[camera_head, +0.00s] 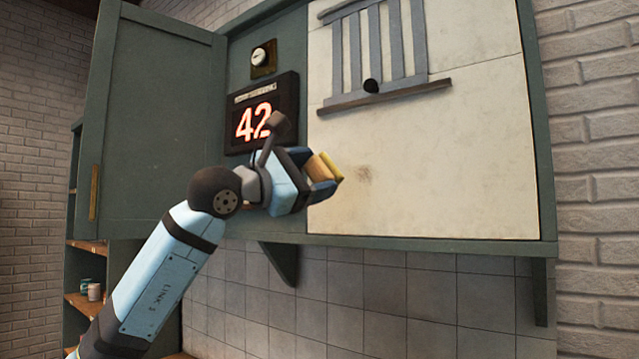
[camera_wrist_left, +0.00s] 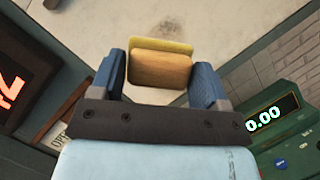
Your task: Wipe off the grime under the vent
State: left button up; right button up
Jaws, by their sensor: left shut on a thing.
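My left gripper (camera_head: 322,178) is shut on a wooden block with a yellow pad, a sponge-like wiper (camera_head: 326,166). In the left wrist view the wiper (camera_wrist_left: 160,68) sits between the two blue fingers, with its yellow side facing the pale panel. The pale panel (camera_head: 450,180) is the right part of the green wall cabinet. A grey slatted vent (camera_head: 376,45) is on its upper part, with a ledge below. A faint brown smudge of grime (camera_head: 364,174) is on the panel below the vent, just right of the wiper. It also shows in the left wrist view (camera_wrist_left: 168,27). My right gripper is not in view.
A dark display reading 42 (camera_head: 262,112) is left of the panel, behind my gripper, with a round gauge (camera_head: 263,57) above. The cabinet door (camera_head: 155,120) stands open at the left. A dark round knob (camera_head: 371,86) is at the vent's lower edge.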

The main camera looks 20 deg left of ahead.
pick_arm(q)
jog(key=shift+w+d+r+p, duration=0.15)
jog(key=shift+w+r+p, duration=0.15)
jog(key=shift+w+p, duration=0.1)
jog(key=w+p, duration=0.1)
jog(key=w+d+p, duration=0.1)
jog(key=w, duration=0.1)
jog(key=shift+w+d, duration=0.15)
jog(key=shift+w+d+f+p, duration=0.15)
jog(key=shift+w+d+p, duration=0.15)
jog(key=shift+w, duration=0.4)
jog(key=shift+w+d, duration=0.35)
jog(key=shift+w, duration=0.45)
jog(key=shift+s, duration=0.1)
